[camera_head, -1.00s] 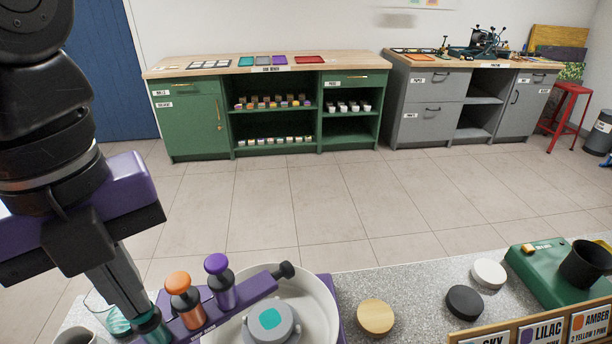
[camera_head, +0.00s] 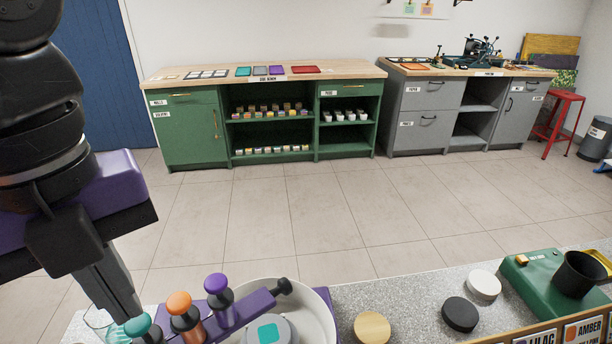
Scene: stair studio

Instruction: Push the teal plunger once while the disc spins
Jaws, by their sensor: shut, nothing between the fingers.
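The teal plunger (camera_head: 138,325) stands at the left end of a purple bar (camera_head: 240,312), beside an orange plunger (camera_head: 179,303) and a purple plunger (camera_head: 215,284). My gripper (camera_head: 128,313) is shut and empty, pointing down at the teal knob's back left; whether it touches the knob is unclear. The teal knob's top is visible.
On the speckled worktop (camera_head: 410,301) lie a wooden puck (camera_head: 372,328), a black puck (camera_head: 460,314) and a white puck (camera_head: 484,285). A green device (camera_head: 535,285) with a black cup (camera_head: 580,273) stands right. A clear glass (camera_head: 97,318) is left of the teal plunger.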

